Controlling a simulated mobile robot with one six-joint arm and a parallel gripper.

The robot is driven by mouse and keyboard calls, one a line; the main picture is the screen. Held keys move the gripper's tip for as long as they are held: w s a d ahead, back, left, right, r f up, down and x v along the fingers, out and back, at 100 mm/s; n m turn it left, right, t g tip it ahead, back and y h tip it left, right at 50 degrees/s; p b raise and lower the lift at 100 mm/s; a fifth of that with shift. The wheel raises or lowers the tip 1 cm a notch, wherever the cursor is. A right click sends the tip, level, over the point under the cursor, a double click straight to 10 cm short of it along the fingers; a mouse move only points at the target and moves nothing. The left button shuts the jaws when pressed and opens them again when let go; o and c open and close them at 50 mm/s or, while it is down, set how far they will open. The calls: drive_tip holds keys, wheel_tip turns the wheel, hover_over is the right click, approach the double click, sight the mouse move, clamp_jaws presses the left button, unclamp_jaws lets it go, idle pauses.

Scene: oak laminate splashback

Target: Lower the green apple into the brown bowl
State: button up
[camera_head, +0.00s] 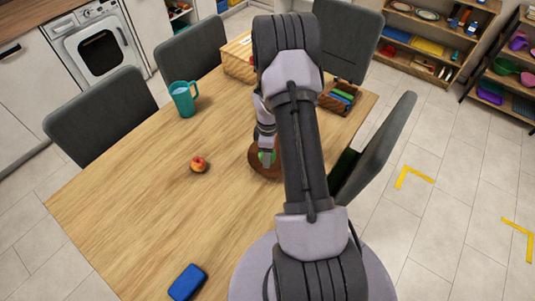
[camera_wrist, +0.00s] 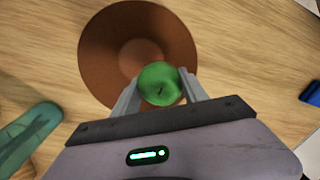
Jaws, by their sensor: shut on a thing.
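The green apple (camera_wrist: 160,84) is held between the two fingers of my gripper (camera_wrist: 161,88) in the wrist view. The brown bowl (camera_wrist: 105,50) shows behind it, and the apple overlaps the bowl's lower right part in that view. In the head view the bowl (camera_head: 257,166) is on the table, partly hidden by my arm. My gripper (camera_head: 266,160) and the apple (camera_head: 262,155) appear over it there. The height of the apple above the bowl's floor is hard to tell.
A red-yellow fruit (camera_head: 199,164) lies left of the bowl. A teal pitcher (camera_head: 184,98) stands further back. A blue case (camera_head: 187,282) lies near the front edge. A basket (camera_head: 341,97) and a wooden box (camera_head: 239,61) stand at the back. Table left of the bowl is mostly clear.

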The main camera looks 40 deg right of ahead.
drive_tip(key=shift+f+b, duration=0.75)
drive_tip(key=shift+f, duration=0.2)
idle(0.5)
drive_tip(key=o, duration=1.5)
drive_tip(key=shift+r, duration=0.1)
drive_tip(key=r+p, duration=0.1)
drive_tip(key=r, duration=0.4)
drive_tip(key=r+p, duration=0.2)
drive_tip(key=r, duration=0.4)
drive_tip(key=r+p, duration=0.1)
drive_tip(key=r, duration=0.5)
drive_tip(key=shift+w+d+r, duration=0.1)
drive_tip(key=shift+w+d, duration=0.2)
drive_tip(key=shift+d, duration=0.1)
